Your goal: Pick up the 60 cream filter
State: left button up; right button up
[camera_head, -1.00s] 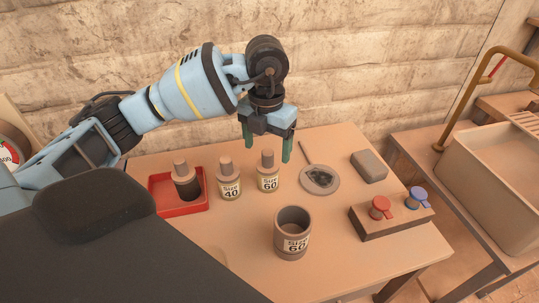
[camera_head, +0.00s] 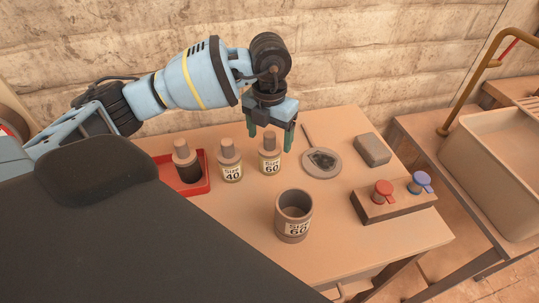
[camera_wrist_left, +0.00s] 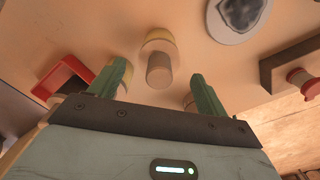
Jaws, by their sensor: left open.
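The cream filter labelled Size 60 (camera_head: 270,161) stands upright on the table, with a brown knob on top. In the left wrist view its knob (camera_wrist_left: 158,70) shows between the fingers, apart from both. My left gripper (camera_head: 270,138) is open and empty, pointing down, its green fingers one on each side of the filter's top in the head view. It also shows in the left wrist view (camera_wrist_left: 158,88). A similar filter labelled Size 40 (camera_head: 231,169) stands just to the left. My right gripper is not in view.
A red tray (camera_head: 202,185) with a dark-bodied filter (camera_head: 186,165) is at the left. A brown cup labelled Size 60 (camera_head: 293,222) stands in front. A round disc with a handle (camera_head: 322,163), a grey block (camera_head: 372,149) and a box with red and blue knobs (camera_head: 395,203) lie to the right.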

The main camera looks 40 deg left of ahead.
aim_at(270, 144)
pick_arm(q)
jog(key=shift+w+a+f, duration=0.1)
jog(key=shift+w+f, duration=0.1)
jog(key=shift+f, duration=1.55)
jog(key=c, duration=1.1)
